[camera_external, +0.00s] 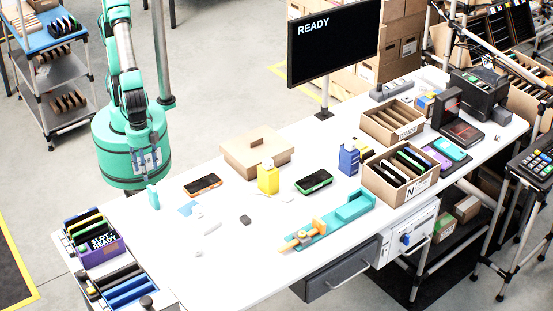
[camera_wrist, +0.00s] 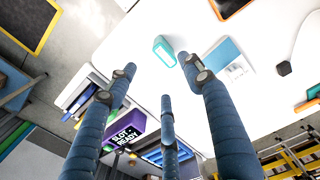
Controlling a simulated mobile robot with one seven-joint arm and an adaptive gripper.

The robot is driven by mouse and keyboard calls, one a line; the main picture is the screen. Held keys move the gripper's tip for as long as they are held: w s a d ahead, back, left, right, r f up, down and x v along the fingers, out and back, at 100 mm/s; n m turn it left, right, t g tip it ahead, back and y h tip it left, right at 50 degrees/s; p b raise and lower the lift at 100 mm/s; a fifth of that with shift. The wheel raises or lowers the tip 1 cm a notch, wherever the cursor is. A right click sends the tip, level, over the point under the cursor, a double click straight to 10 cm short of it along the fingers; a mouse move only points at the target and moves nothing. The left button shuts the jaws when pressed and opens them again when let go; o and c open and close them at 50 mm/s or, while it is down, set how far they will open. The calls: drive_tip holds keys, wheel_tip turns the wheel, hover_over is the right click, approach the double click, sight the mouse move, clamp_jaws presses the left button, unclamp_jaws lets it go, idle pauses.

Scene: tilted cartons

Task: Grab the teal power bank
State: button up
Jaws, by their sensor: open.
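A small teal block that looks like the power bank (camera_external: 153,196) stands upright on the near left part of the white table, close to my arm's base. In the wrist view it is a teal piece (camera_wrist: 164,50) with a pale face, beyond my fingertips. My gripper (camera_wrist: 160,80) shows three blue, segmented fingers spread apart with nothing between them. It is open and apart from the teal block. In the external view my gripper is hard to make out against my arm. Another flat teal device (camera_external: 449,149) lies at the far right; I cannot tell its kind.
A purple "SLOT READY" box (camera_external: 101,241) with upright slabs stands at the left. An orange-edged phone (camera_external: 202,184) and a cardboard box (camera_external: 258,152) lie farther back.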

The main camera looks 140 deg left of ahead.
sight(150, 189)
drive_tip(key=shift+f+b, duration=0.55)
drive_tip(key=shift+f, duration=2.25)
drive_tip(key=shift+w+a+f+b, duration=0.15)
drive_tip(key=shift+f+b, duration=0.3)
drive_tip(key=shift+f, duration=0.85)
drive_tip(key=shift+w+d+f+b, duration=0.1)
drive_tip(key=shift+f+b, duration=0.35)
drive_tip(key=shift+f, duration=0.85)
drive_tip(key=shift+c, duration=0.2)
clamp_jaws()
